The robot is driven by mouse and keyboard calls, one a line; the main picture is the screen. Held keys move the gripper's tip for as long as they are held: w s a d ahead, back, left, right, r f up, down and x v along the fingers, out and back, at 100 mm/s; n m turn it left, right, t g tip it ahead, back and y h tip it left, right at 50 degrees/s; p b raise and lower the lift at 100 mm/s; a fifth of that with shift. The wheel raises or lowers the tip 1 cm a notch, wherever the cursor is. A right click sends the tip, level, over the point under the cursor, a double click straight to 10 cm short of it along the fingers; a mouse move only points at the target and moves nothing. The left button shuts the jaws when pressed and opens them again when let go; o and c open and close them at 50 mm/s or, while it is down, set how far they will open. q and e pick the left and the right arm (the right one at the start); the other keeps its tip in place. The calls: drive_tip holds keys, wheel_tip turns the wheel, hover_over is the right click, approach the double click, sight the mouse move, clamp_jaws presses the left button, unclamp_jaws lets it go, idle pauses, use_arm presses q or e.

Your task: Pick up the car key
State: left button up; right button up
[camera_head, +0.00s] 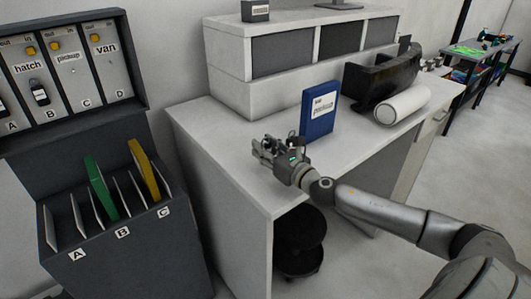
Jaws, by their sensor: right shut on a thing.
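My right gripper (268,154) is over the white desk, to the left of and near a blue folder labelled pickup (318,116). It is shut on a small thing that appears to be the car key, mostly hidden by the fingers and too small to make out. Another black car key (39,92) hangs in the hatch column, B, of the dark key board (76,112) at the left. The pickup column, C, and the van column, D, show no key. My left gripper is not in view.
A dark slotted rack (122,232) holds a green folder (99,186) and a yellow folder (144,169).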

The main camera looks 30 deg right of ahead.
drive_tip(key=s+a+r+b, duration=0.2)
drive_tip(key=s+a+r, duration=0.6)
drive_tip(key=s+r, duration=0.3)
drive_tip(key=shift+a+r, duration=0.15)
drive_tip(key=shift+a, duration=0.05)
drive_tip(key=shift+r, duration=0.1)
idle(0.5)
